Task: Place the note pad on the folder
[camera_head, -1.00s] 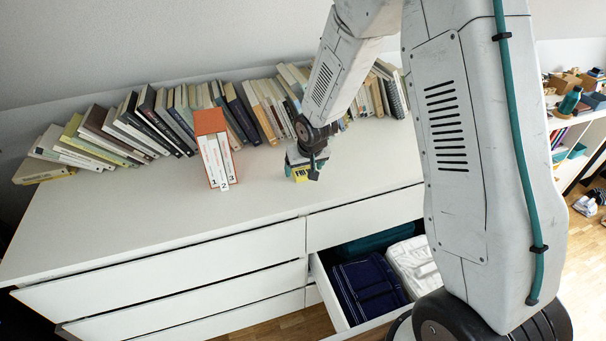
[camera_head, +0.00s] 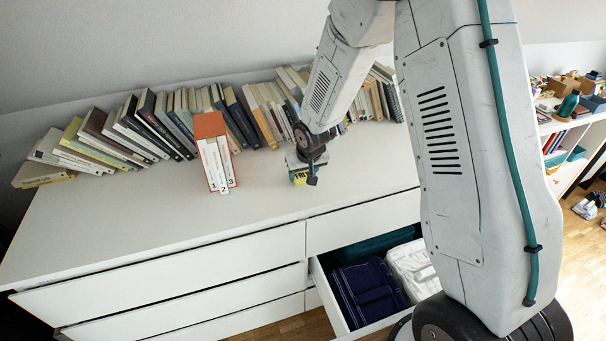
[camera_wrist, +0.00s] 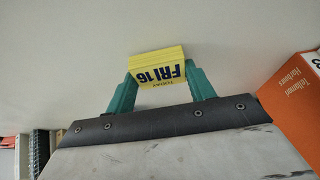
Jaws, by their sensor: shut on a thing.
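The note pad (camera_wrist: 160,66) is a small yellow block marked "FRI 16" in dark print. It sits between the two green fingers of my gripper (camera_wrist: 161,82) in the wrist view. The gripper is shut on it. I cannot tell whether the pad touches the surface. No thing in view is plainly a folder.
An orange case (camera_head: 209,126) with white volumes numbered 1 to 3 stands on the white dresser top (camera_head: 130,215). A row of leaning books (camera_head: 150,125) lines the wall. An open drawer (camera_head: 334,293) holds navy, white and teal items. The front of the top is clear.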

